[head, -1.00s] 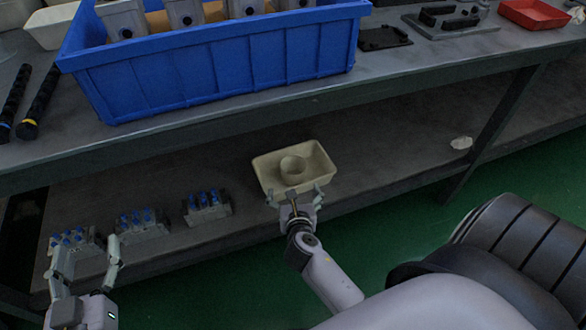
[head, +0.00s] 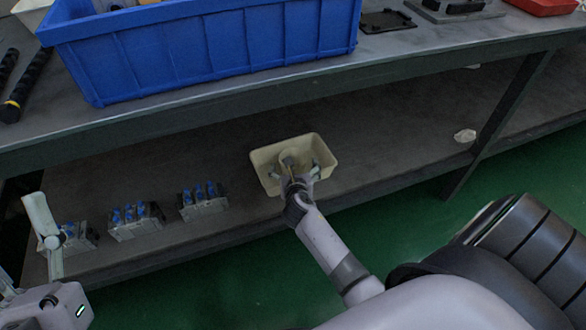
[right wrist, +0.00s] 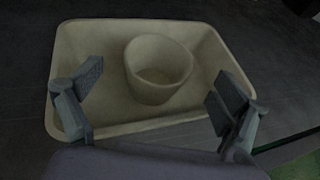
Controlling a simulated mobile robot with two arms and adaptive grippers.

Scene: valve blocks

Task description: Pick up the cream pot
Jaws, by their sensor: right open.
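The cream pot (right wrist: 158,70) is a small round cup standing upright in a cream rectangular tray (right wrist: 75,40) on the lower shelf. In the head view the pot (head: 287,156) is partly covered by my right gripper, and the tray (head: 318,142) shows around it. My right gripper (head: 294,172) is open over the near side of the tray. In the right wrist view its two fingers (right wrist: 158,92) are spread wide, one on each side of the pot and apart from it. My left gripper (head: 50,240) is at the far left with its fingers apart, near the valve blocks.
Several grey valve blocks with blue tops (head: 136,220) stand on the lower shelf (head: 375,150) to the left. The worktop above carries a blue crate (head: 200,50), and its front edge (head: 200,122) overhangs the shelf. A table leg (head: 500,120) stands to the right.

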